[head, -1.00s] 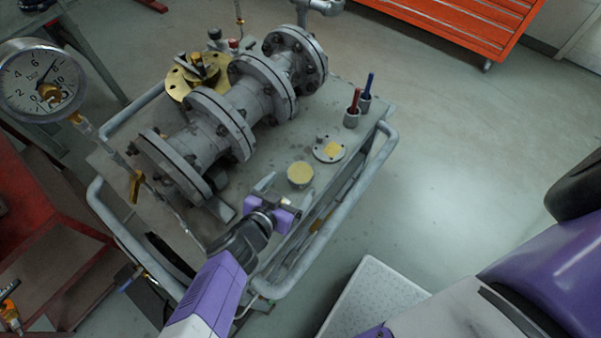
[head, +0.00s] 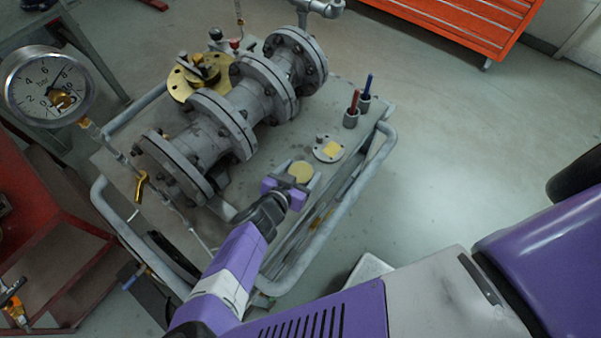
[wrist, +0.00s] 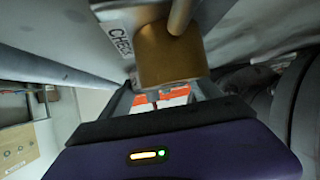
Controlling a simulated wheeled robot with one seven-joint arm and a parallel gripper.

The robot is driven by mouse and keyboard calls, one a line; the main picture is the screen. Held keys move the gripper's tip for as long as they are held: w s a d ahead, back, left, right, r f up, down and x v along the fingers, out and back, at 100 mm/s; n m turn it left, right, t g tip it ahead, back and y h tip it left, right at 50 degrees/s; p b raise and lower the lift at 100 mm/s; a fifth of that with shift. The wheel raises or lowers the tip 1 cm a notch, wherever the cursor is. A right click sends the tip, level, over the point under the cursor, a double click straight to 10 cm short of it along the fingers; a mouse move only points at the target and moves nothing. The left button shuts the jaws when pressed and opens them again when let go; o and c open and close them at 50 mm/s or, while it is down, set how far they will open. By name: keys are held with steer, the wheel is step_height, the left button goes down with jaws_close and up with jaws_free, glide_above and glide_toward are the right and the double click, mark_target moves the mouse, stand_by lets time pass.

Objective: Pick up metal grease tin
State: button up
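The metal grease tin (head: 301,171) is a short round tin with a dull yellow top. In the head view it stands on the grey cart top, to the right of the flanged pipe. My gripper (head: 299,178) reaches it from the near side. Its fingers are open, one on each side of the tin, and the purple gripper body hides the tin's near edge. I cannot tell whether the fingers touch it.
The flanged pipe (head: 205,140) stands close on the left. A tubular rail (head: 345,205) runs along the cart's right side.

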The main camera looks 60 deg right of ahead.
mark_target(301, 172)
steer(key=c, duration=1.2)
steer(key=shift+r, duration=0.1)
steer(key=shift+r+p, duration=1.55)
steer(key=shift+r, duration=8.4)
